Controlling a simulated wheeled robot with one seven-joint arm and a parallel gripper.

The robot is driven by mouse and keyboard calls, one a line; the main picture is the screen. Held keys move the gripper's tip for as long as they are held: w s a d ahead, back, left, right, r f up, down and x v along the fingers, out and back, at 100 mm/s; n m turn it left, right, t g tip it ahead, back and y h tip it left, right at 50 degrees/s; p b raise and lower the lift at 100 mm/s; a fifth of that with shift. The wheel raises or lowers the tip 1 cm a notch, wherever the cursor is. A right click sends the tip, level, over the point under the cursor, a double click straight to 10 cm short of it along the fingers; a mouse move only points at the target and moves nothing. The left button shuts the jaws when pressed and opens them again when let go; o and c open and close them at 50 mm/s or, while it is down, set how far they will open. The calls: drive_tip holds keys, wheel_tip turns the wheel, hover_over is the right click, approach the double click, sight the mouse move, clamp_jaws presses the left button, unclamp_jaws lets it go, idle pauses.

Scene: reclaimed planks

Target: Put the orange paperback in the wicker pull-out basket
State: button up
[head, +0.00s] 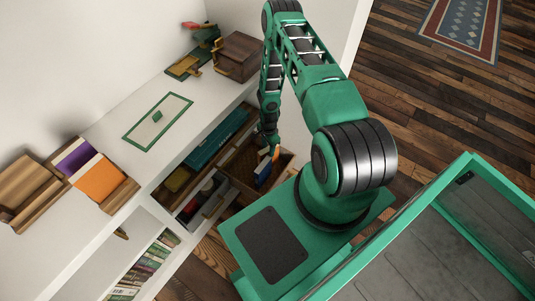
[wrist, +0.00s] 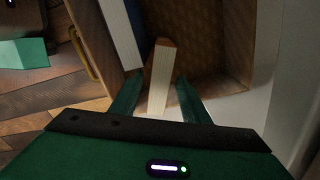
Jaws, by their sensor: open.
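The wicker pull-out basket (head: 240,165) is drawn out below the white counter; its brown wall fills the upper part of the wrist view (wrist: 236,40). A thin orange book (head: 276,153) stands at the basket's right side, beside a blue-and-white book (head: 263,172). In the wrist view the orange book (wrist: 158,85) shows cream page edges and an orange-brown cover. My gripper (head: 269,141) is open at the basket, its fingers (wrist: 157,92) on either side of that book. I cannot tell whether they touch it. The blue-and-white book (wrist: 121,35) leans to the left.
Another orange-covered book (head: 100,181) and a purple one (head: 76,156) lie in a wooden holder on the counter. A green-bordered mat (head: 157,120) and a wooden box (head: 240,55) are further back. Other open compartments (head: 200,195) hold items left of the basket.

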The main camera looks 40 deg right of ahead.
drive_tip(key=shift+r, duration=3.2)
drive_tip(key=shift+s+a, duration=0.1)
drive_tip(key=shift+s, duration=0.05)
